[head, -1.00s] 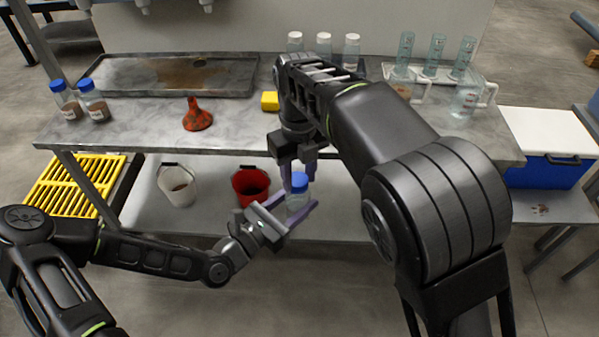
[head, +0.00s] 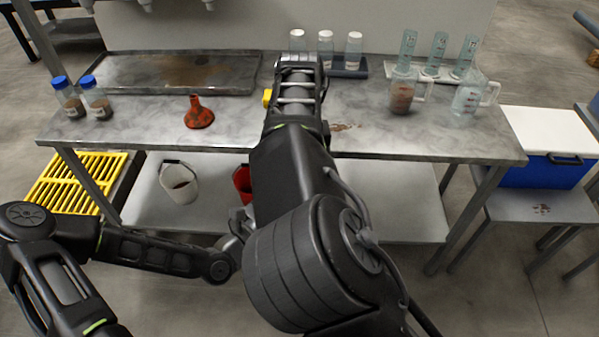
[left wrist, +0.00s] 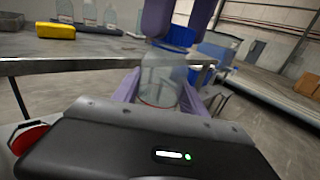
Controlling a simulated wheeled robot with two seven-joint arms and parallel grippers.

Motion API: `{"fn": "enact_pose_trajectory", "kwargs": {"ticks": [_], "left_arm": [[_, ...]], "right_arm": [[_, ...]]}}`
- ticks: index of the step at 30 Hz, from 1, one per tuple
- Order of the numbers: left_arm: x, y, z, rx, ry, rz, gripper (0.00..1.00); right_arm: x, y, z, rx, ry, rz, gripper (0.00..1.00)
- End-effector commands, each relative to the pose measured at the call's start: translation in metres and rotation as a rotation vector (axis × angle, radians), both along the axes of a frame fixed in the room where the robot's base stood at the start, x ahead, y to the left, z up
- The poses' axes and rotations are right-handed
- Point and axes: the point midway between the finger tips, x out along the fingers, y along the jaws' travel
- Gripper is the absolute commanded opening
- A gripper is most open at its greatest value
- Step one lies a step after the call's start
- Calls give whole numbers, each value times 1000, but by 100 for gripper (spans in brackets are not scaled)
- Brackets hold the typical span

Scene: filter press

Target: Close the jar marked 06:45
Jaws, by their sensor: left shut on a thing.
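A clear jar (left wrist: 158,80) stands upright between the purple fingers of my left gripper (left wrist: 160,98), which is shut on it in the left wrist view. A blue lid (left wrist: 181,36) is at the jar's top; whether it is seated or tilted I cannot tell. The purple fingers of my right gripper (left wrist: 180,18) come down from above beside the lid; whether they grip it is unclear. In the head view my right arm hides the jar, the lid and both grippers' fingers. No time mark is readable on the jar.
Two blue-capped jars (head: 96,98) with brown contents stand at the bench's left. An orange funnel (head: 199,113), a yellow block (left wrist: 56,31), a stained tray (head: 130,75), white-capped bottles (head: 326,48) and measuring jugs (head: 401,95) are on the bench. A white bucket (head: 180,186) is on the lower shelf.

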Motion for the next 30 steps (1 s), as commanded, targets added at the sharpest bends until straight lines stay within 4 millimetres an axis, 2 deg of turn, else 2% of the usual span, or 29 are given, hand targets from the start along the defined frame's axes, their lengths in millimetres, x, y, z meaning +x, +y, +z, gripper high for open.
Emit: {"fn": "enact_pose_trajectory", "kwargs": {"ticks": [4,14,30], "left_arm": [[0,0,0,1,1,-1,0],[-1,-1,-1,1,2,-2,0],[-1,-1,-1,1,2,-2,0]], "right_arm": [[0,0,0,0,-2,1,61],[1,0,1,1,-3,1,87],[0,-1,-1,0,3,9,87]]}}
